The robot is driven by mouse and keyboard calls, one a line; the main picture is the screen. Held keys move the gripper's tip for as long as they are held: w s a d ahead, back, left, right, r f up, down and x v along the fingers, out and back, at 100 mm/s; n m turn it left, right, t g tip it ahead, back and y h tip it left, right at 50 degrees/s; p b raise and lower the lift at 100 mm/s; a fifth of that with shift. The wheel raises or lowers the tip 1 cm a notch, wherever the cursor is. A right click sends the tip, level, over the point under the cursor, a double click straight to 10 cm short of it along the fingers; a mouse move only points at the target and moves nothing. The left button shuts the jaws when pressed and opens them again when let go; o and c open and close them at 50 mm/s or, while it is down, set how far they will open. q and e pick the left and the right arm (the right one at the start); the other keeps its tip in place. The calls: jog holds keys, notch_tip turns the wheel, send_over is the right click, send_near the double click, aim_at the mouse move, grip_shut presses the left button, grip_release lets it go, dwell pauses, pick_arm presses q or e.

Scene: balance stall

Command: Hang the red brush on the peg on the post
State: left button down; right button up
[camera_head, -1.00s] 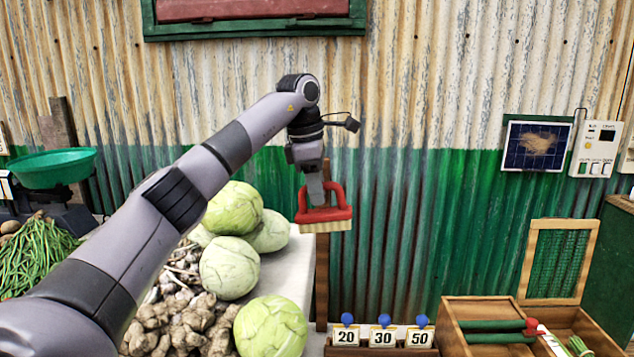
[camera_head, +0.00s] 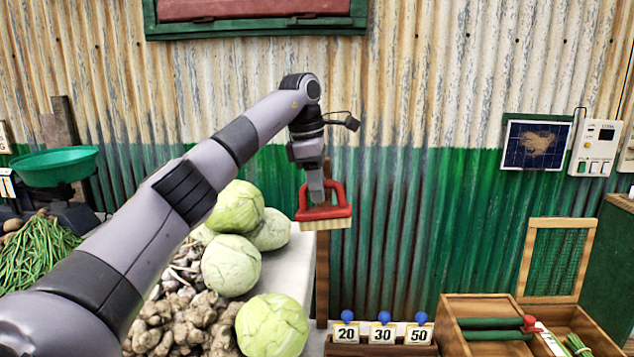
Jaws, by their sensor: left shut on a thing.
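The red brush (camera_head: 324,212) has a red loop handle and pale bristles facing down. My left gripper (camera_head: 317,190) is shut on the brush's handle and holds it up in front of the wooden post (camera_head: 322,272). The post stands upright behind the brush, against the corrugated wall. The peg is not visible; the brush and gripper cover the post's upper part. I cannot tell whether the brush touches the post. My right gripper is not in view.
Cabbages (camera_head: 231,265) and ginger (camera_head: 165,325) lie on the table left of the post. A rack of number cards (camera_head: 383,333) and a wooden crate (camera_head: 470,306) stand at lower right. A green scale pan (camera_head: 55,167) is at left.

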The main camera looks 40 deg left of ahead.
pick_arm(q)
jog(key=w+a, duration=0.1)
jog(key=a+t, duration=0.1)
jog(key=w+y, duration=0.1)
jog(key=shift+w+a+f+n+t, duration=0.3)
jog(key=shift+w+a+n, duration=0.05)
jog(key=shift+a+n, duration=0.05)
jog(key=c, duration=1)
grip_release()
jog(key=shift+o, duration=0.5)
jog(key=shift+m+g+h, duration=0.3)
jog(key=shift+g+h, duration=0.1)
jog(key=shift+g, duration=0.4)
jog(key=s+r, duration=0.1)
jog(key=r, duration=0.1)
jog(key=s+d+r, duration=0.1)
jog(key=r, duration=0.1)
jog(key=s+r, duration=0.1)
jog(key=r, duration=0.2)
jog(key=shift+s+d, duration=0.15)
jog(key=shift+d, duration=0.2)
jog(key=shift+s+d+r, duration=0.1)
jog(key=shift+d+r, duration=0.05)
jog(key=shift+r, duration=0.1)
jog(key=shift+s, duration=0.1)
jog(key=shift+d+r, duration=0.1)
jog(key=shift+s, duration=0.1)
